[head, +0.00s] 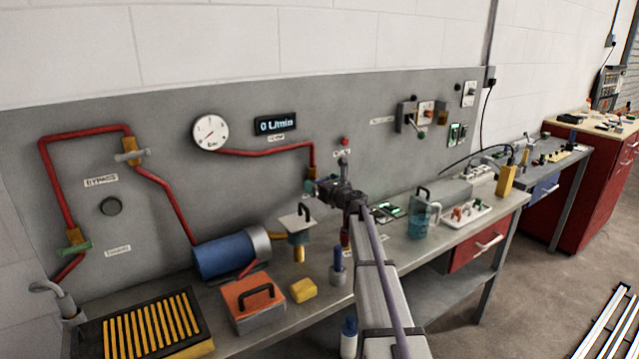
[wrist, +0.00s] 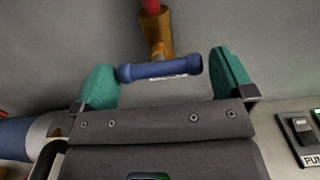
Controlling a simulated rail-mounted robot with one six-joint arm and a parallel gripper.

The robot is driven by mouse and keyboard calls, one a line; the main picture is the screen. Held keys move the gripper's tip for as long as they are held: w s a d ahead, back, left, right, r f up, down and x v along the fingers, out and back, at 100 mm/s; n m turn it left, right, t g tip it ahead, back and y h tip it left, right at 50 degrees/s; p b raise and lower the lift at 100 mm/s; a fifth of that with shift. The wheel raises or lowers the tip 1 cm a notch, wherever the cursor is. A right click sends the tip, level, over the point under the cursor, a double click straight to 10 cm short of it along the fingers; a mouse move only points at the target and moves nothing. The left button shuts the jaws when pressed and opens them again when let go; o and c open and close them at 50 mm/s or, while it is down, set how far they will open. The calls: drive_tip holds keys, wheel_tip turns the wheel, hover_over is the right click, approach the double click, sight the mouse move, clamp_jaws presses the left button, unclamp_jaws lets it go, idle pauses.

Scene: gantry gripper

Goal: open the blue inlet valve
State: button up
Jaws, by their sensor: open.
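My gripper (wrist: 166,82) is open, with one teal fingertip beyond each end of the handle. A narrow gap seems to show at each end. In the head view my gripper (head: 318,187) is at the wall panel, at the lower end of the red pipe (head: 312,155), and hides the blue handle. The flow display (head: 276,125) reads 0 L/min.
A grey-handled valve (head: 130,156) and a green-handled valve (head: 78,248) are on the left pipes. A round gauge (head: 210,132) is above.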

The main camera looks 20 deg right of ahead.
drive_tip(key=shift+w+a, duration=0.15)
drive_tip(key=shift+w, duration=0.65)
drive_tip(key=c, duration=0.6)
drive_tip(key=shift+o, duration=0.2)
